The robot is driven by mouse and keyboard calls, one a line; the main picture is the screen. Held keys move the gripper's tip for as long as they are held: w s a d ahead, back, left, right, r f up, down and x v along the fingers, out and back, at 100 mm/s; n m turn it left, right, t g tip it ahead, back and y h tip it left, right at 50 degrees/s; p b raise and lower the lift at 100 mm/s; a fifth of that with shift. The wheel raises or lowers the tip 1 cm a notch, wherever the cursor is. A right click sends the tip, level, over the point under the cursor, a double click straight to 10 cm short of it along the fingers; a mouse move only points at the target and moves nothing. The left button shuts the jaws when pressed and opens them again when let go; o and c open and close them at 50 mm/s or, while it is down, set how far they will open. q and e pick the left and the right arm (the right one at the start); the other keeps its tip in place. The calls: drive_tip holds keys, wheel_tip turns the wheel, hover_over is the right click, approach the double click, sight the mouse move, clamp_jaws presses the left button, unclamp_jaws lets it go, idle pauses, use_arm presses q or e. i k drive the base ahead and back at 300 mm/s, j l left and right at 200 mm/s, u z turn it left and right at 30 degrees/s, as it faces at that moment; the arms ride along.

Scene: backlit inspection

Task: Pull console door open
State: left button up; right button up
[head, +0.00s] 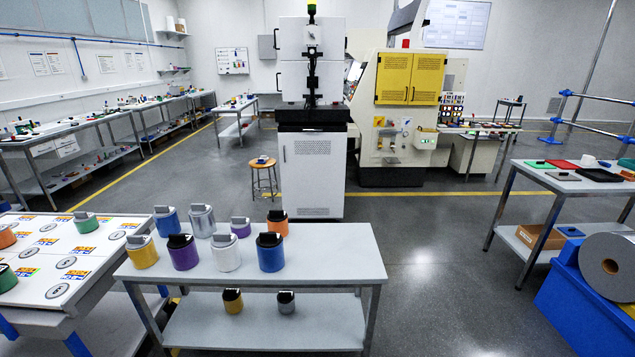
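A tall white console (336,200) stands in the middle of the room, facing me. Its lower front is a white door (312,178) with vent slots at top and bottom. The door looks closed, and a small dark handle (284,154) sits near its left edge. A dark shelf (312,116) lies above the door, and a white upper cabinet (292,70) with dark handles on its left side stands over it. Neither of my grippers shows in the head view.
A grey table (350,262) with several colored canisters stands between me and the console. A wooden stool (264,176) stands left of the door. A machine with yellow doors (410,78) stands right of the console. Open floor (430,245) lies to the right.

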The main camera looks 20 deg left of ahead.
sight(312, 165)
drive_tip(key=i+l+z, duration=0.3)
drive_tip(key=i+z, duration=0.2)
drive_tip(key=i+l+z, duration=0.1)
drive_tip(key=i+z, duration=0.5)
drive_tip(key=i, duration=0.75)
drive_tip(key=i+u, duration=0.35)
drive_tip(key=i+l+u, duration=0.15)
drive_tip(key=i+u, duration=1.4)
drive_tip(key=i, duration=0.5)
drive_tip(key=i+u, duration=0.25)
drive_tip(key=i, duration=1.35)
